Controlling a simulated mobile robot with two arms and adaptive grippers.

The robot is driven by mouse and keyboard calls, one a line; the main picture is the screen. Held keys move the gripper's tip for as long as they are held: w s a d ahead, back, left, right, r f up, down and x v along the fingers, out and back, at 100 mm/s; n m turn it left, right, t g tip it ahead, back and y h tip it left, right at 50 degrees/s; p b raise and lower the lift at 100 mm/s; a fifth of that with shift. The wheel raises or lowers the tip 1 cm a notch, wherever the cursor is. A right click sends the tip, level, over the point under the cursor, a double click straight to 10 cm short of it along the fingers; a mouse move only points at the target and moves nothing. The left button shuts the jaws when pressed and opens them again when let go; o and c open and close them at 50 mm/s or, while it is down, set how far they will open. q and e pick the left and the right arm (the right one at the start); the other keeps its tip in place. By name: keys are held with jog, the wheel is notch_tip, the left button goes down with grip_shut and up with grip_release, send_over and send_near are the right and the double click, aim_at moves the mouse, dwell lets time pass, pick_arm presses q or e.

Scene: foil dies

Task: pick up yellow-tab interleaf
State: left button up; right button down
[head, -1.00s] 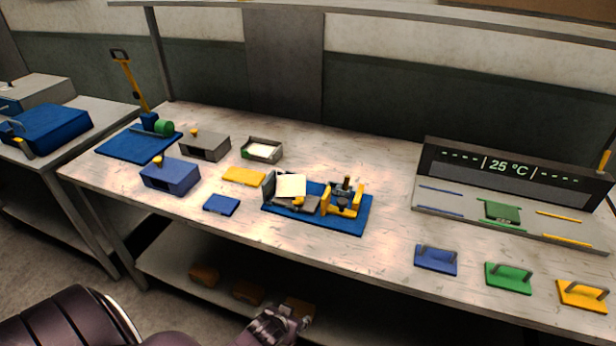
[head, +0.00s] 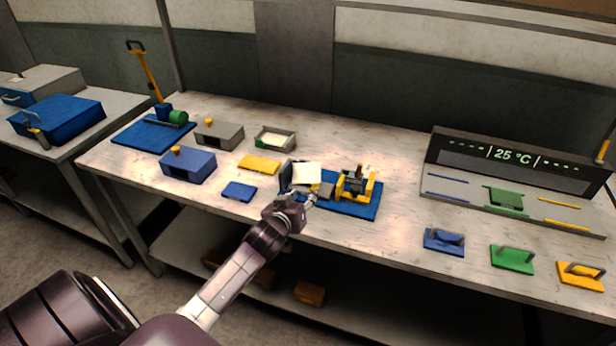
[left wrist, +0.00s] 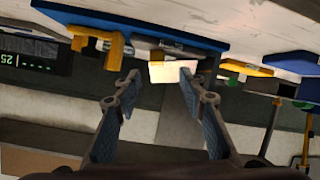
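A cream sheet (head: 307,174), likely the interleaf, stands tilted on the blue fixture base (head: 362,211) at the middle of the bench. A small yellow piece at its lower right may be its tab; it is partly hidden by my gripper. My left gripper (head: 301,199) is at the front edge of the fixture, just in front of and below the sheet. In the left wrist view my left gripper (left wrist: 160,80) is open, and the sheet (left wrist: 172,72) appears between and beyond its fingertips, with no clear contact. My right gripper is out of view.
A yellow press frame (head: 371,188) stands right of the sheet. A yellow slab (head: 259,165), a blue slab (head: 239,192) and a grey tray (head: 263,138) with pale content lie left and behind. Handled plates (head: 444,248) line the right front. A display panel (head: 470,168) stands back right.

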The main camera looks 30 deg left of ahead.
aim_at(312, 190)
pick_arm(q)
jog(key=shift+w+f, duration=0.1)
jog(key=shift+w, duration=0.3)
jog(key=shift+w+f, duration=0.1)
jog(key=shift+w, duration=0.05)
jog(key=shift+w+a+f+p, duration=0.15)
jog(key=shift+w+f+p, duration=0.05)
jog(key=shift+w+p, duration=0.2)
jog(key=x, duration=0.3)
jog(key=shift+d+f+p, duration=0.15)
jog(key=shift+d+p, duration=0.05)
jog(key=shift+p, duration=0.1)
jog(key=shift+w+a+f, duration=0.1)
jog(key=shift+w+f, duration=0.15)
jog(key=shift+w, duration=0.2)
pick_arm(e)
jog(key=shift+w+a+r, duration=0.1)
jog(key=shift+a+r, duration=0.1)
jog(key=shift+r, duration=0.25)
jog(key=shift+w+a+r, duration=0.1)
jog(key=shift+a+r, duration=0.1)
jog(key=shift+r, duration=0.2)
pick_arm(q)
jog(key=shift+c, duration=0.6)
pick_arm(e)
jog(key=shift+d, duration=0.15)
pick_arm(q)
jog(key=c, duration=0.8)
